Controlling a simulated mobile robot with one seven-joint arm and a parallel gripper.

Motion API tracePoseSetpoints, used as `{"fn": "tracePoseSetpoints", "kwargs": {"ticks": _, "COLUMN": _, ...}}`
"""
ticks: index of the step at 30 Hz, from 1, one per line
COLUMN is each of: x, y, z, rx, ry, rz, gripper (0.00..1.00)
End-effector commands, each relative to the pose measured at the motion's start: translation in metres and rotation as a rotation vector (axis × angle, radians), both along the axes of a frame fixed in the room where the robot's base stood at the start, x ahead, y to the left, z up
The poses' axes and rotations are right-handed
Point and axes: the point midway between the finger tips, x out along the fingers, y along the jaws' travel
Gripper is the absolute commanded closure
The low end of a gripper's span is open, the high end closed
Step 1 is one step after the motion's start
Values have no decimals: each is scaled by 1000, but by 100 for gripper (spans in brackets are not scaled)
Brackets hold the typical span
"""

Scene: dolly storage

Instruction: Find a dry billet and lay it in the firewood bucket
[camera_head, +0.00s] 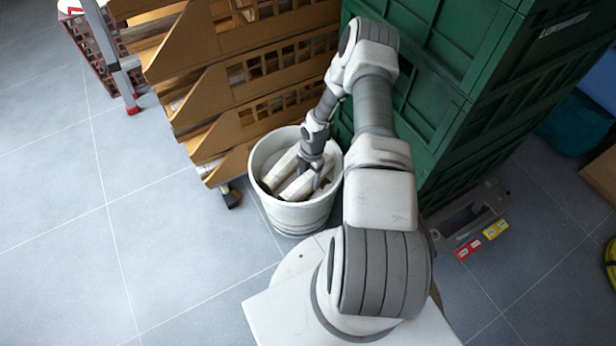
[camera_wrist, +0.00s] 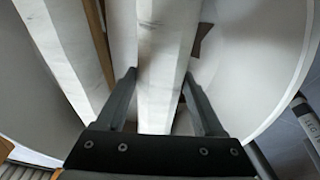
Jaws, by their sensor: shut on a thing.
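The white firewood bucket (camera_head: 297,216) stands on the floor in front of the crate stacks. My gripper (camera_head: 312,178) reaches down into it. Its fingers are shut on a pale billet (camera_head: 300,188), one on each side. In the wrist view this billet (camera_wrist: 162,50) runs up between the fingers (camera_wrist: 158,82), inside the white bucket wall (camera_wrist: 250,65). Another pale billet (camera_head: 281,168) lies to its left in the bucket, and it also shows at the left of the wrist view (camera_wrist: 68,45). I cannot tell whether the held billet touches the bucket bottom.
Tan stacked bins (camera_head: 230,85) on casters stand behind and left of the bucket. Tall green crates (camera_head: 440,60) stand close on its right. A grey dolly with red and yellow labels (camera_head: 475,215) is at their foot. Open tiled floor (camera_head: 100,230) lies to the left.

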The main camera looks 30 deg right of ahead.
Motion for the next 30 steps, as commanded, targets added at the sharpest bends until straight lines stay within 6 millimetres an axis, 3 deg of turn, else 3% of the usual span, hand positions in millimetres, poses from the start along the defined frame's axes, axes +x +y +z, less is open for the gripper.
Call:
{"fn": "tracePoseSetpoints", "kwargs": {"ticks": 10, "x": 0, "y": 0, "z": -8, "rx": 0, "ry": -1, "rz": 0, "gripper": 100}}
{"fn": "tracePoseSetpoints", "kwargs": {"ticks": 11, "x": 1, "y": 0, "z": -7, "rx": 0, "ry": -1, "rz": 0, "gripper": 25}}
{"fn": "tracePoseSetpoints", "kwargs": {"ticks": 15, "x": 0, "y": 0, "z": -6, "rx": 0, "ry": -1, "rz": 0, "gripper": 0}}
{"fn": "tracePoseSetpoints", "kwargs": {"ticks": 23, "x": 0, "y": 0, "z": -6, "rx": 0, "ry": 0, "rz": 0, "gripper": 0}}
{"fn": "tracePoseSetpoints", "kwargs": {"ticks": 30, "x": 1, "y": -2, "z": 13, "rx": -1, "ry": -1, "rz": 0, "gripper": 0}}
